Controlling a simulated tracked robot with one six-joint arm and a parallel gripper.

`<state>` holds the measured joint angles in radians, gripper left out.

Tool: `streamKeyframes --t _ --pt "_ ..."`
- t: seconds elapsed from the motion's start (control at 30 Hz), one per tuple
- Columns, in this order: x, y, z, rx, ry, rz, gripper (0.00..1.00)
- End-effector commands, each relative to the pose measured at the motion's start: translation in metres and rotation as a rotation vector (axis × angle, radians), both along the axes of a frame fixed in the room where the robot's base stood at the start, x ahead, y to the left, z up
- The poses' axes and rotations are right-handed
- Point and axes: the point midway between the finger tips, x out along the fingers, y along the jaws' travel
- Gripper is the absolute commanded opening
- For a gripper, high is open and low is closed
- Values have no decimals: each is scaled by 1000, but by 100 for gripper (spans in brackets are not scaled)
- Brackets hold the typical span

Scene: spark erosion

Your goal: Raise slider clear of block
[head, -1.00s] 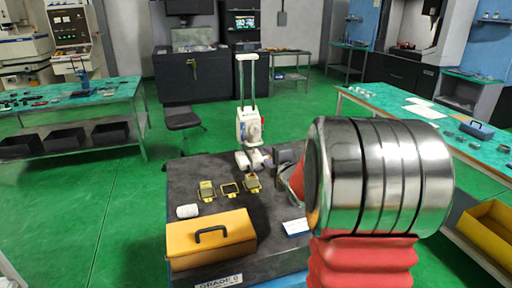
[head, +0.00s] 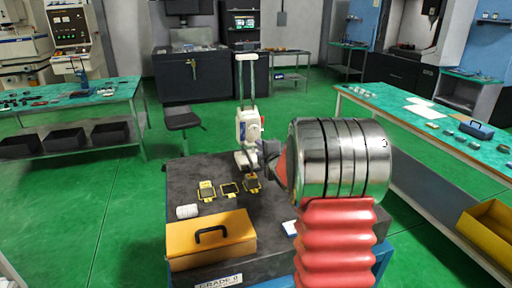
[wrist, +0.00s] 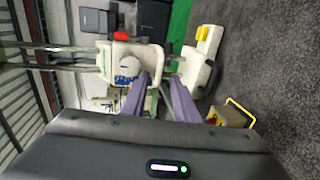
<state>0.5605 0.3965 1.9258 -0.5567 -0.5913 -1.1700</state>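The white slider (head: 248,125) sits on two upright rods of the gauge, above its white foot, in the head view.
Green-topped benches (head: 440,125) stand at the sides.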

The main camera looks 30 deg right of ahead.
Motion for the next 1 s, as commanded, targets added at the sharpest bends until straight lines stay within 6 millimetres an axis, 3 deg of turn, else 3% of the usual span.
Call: streamKeyframes --t 0.4,0.8,1.0 --pt "43 -11 -10 1 0 0 27" --pt "48 -12 -11 0 0 0 27" --pt "48 -12 -11 0 0 0 13"
